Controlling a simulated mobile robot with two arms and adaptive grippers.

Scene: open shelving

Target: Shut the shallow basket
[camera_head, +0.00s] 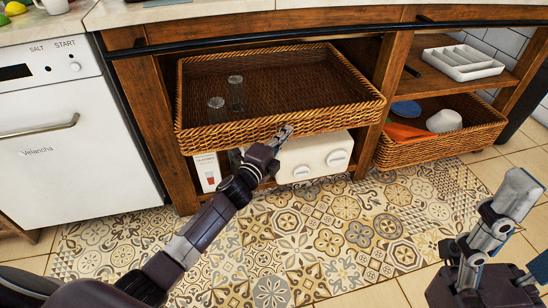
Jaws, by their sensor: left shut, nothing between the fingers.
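The shallow wicker basket (300,118) is pulled out of the wooden shelving, and its front wall stands forward of the frame. Two clear glasses (236,93) stand inside it at the left. My left gripper (286,131) is shut and empty, with its tips at the middle of the basket's front wall. I cannot tell whether the tips touch the wicker. On the right, part of my right arm (490,225) shows low over the floor; I cannot make out its fingers clearly.
A white appliance (312,156) and a box (207,172) stand below the basket. A second wicker basket (440,147) with several items sits at the right, under a white cutlery tray (462,62). A white dishwasher (75,140) stands left.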

